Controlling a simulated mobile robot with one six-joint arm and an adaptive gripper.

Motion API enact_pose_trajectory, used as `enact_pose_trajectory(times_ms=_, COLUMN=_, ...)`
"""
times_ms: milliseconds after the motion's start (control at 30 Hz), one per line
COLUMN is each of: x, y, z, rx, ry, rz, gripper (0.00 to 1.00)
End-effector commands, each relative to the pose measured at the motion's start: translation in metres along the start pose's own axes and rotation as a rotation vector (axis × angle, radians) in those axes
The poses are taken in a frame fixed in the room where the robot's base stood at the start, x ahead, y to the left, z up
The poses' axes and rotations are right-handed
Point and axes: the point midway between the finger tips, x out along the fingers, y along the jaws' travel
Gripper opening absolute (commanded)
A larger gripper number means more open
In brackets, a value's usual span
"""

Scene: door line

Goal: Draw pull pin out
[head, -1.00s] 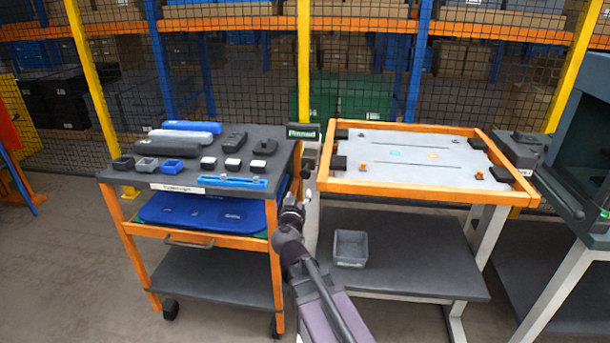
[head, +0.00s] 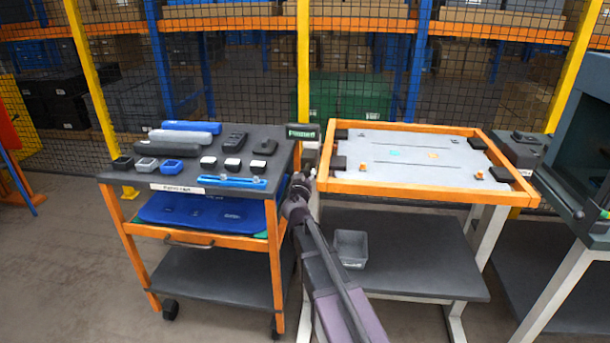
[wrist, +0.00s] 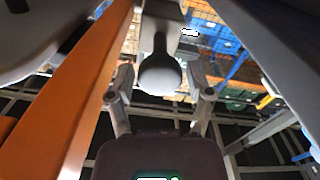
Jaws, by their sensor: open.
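A grey knob with a rounded end (wrist: 160,76), which looks like the pull pin's handle, hangs in the middle of the wrist view on a grey bracket (wrist: 160,18). My gripper (wrist: 160,88) is open, with one finger on each side of the knob. A gap shows between each finger and the knob, and nothing is gripped. In the head view my gripper (head: 309,176) is in the gap between the cart and the orange-framed table, below a small dark display (head: 303,131). The pin is too small and hidden to make out there.
The cart (head: 225,240) with several bins and tools stands left of my arm. The orange-framed table (head: 420,189) stands right, with a grey bin (head: 351,248) on its lower shelf. An orange beam (wrist: 75,95) runs close beside my gripper in the wrist view.

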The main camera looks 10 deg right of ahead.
Motion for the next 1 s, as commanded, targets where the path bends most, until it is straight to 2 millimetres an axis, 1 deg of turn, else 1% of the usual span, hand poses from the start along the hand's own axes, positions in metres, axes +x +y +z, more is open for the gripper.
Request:
enact_pose_trajectory(times_ms=100, x=0.003, y=0.0, z=0.0, rx=0.0, ry=0.0, rz=0.0, gripper=0.67)
enact_pose_trajectory(times_ms=367, x=0.003, y=0.0, z=0.0, rx=0.0, ry=0.0, rz=0.0, gripper=0.67)
enact_pose_trajectory(times_ms=467, x=0.003, y=0.0, z=0.0, rx=0.0, ry=0.0, rz=0.0, gripper=0.4)
enact_pose_trajectory(times_ms=500, x=0.003, y=0.0, z=0.0, rx=0.0, ry=0.0, rz=0.0, gripper=0.28)
enact_pose_trajectory(times_ms=600, x=0.003, y=0.0, z=0.0, rx=0.0, ry=0.0, rz=0.001, gripper=0.0)
enact_pose_trajectory(times_ms=700, x=0.002, y=0.0, z=0.0, rx=0.0, ry=0.0, rz=0.001, gripper=0.0)
enact_pose_trajectory(times_ms=767, x=-0.002, y=0.001, z=0.0, rx=0.0, ry=0.0, rz=0.0, gripper=0.0)
enact_pose_trajectory(times_ms=900, x=-0.022, y=0.001, z=0.0, rx=0.0, ry=0.0, rz=0.0, gripper=0.0)
enact_pose_trajectory(times_ms=1000, x=-0.031, y=0.001, z=0.0, rx=0.0, ry=0.0, rz=0.001, gripper=0.0)
